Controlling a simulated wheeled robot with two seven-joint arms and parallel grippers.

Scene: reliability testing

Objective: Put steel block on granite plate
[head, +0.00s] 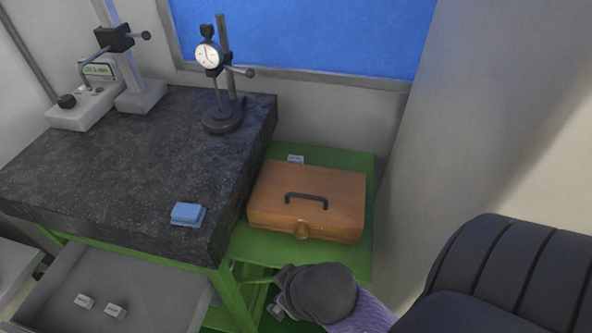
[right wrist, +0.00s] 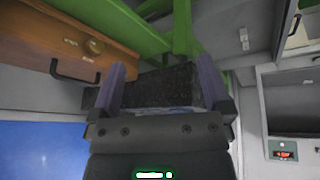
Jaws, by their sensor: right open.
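The dark speckled granite plate (head: 110,165) lies on a green stand. Two small pale grey blocks, the left block (head: 83,300) and the right block (head: 115,311), lie in the open drawer below the plate. A third small pale block (head: 295,159) sits on the green shelf behind the wooden case. I cannot tell which of them is the steel block. My right gripper (head: 277,297) is low in front of the shelf, apart from all the blocks. In the right wrist view my right gripper (right wrist: 163,85) is open, with nothing held between its fingers. My left gripper is not seen.
A blue box (head: 187,214) rests near the plate's front right corner. A dial gauge stand (head: 221,115) and a height gauge (head: 137,95) stand at the plate's back. A wooden case (head: 310,195) fills most of the green shelf. The plate's middle is bare.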

